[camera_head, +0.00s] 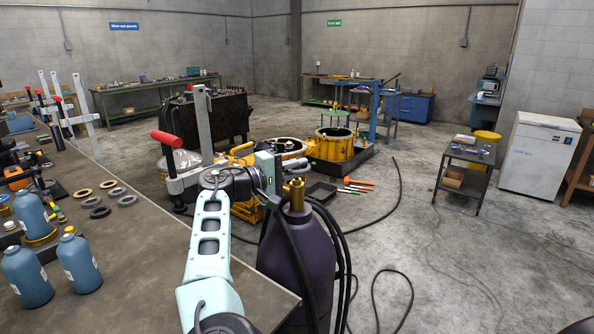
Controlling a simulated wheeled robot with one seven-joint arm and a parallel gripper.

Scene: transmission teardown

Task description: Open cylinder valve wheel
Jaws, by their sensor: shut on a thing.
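A dark purple gas cylinder (300,258) stands upright on the floor beside the bench's right end. Its brass valve (295,194) is at the top, with dark hoses around it. My pale arm reaches up and forward from the bottom of the view. My gripper (278,172) is at the valve, shut on the valve wheel. The wheel itself is mostly hidden by my gripper and wrist, so how far it is turned cannot be seen.
The workbench (150,275) on the left carries blue bottles (81,262), metal rings (100,211) and clamps. Black hoses (398,190) lie on the floor. Yellow housings (334,148) stand behind the cylinder.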

